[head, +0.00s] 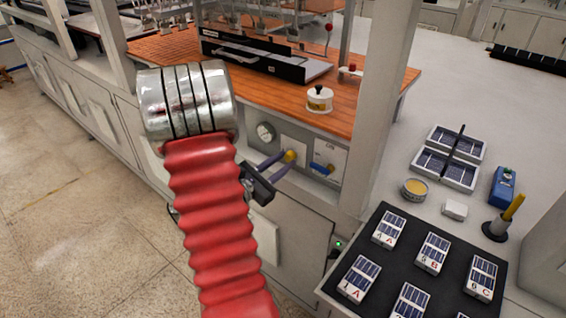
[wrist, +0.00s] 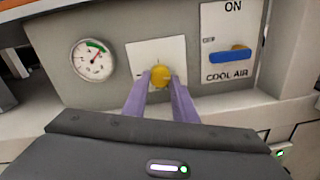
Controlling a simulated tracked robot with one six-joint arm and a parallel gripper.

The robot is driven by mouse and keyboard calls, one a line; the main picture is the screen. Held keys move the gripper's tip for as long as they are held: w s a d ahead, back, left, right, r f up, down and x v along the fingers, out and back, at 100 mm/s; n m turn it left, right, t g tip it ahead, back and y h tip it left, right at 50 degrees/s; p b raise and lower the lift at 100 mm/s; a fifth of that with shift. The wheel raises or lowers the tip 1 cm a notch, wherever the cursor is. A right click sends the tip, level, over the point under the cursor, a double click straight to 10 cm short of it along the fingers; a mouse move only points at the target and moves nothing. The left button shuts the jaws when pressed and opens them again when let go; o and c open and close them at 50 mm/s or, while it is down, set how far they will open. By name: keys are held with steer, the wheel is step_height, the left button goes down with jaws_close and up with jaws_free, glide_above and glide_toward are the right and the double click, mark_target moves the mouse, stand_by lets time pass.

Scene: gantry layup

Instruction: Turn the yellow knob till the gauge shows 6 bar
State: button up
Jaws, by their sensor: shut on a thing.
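The yellow knob (wrist: 160,75) sits on a white plate (wrist: 147,58) on the grey panel; it also shows in the head view (head: 290,156). My gripper (wrist: 158,84) has its two purple fingers on either side of the knob, shut on it. In the head view my gripper (head: 284,160) reaches the panel from the left. The round gauge (wrist: 94,60) is left of the knob, with a green arc at its upper part. Its dark needle is small and its numbers cannot be read. The gauge also shows in the head view (head: 265,131).
A blue lever (wrist: 230,56) marked "COOL AIR", with "ON" above it, is right of the knob. A wooden worktop (head: 385,95) overhangs the panel, with a white round pot (head: 319,100) near its edge. A black tray (head: 385,262) of labelled panel blocks is at the lower right.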

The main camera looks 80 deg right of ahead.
steer(key=shift+s+a+m+y, duration=0.15)
steer(key=shift+m+y, duration=0.15)
steer(key=shift+m, duration=1.6)
steer(key=o, duration=1)
steer(key=shift+o, duration=0.2)
steer(key=v, duration=1.3)
steer(key=shift+a+f, duration=0.15)
steer(key=shift+a, duration=0.15)
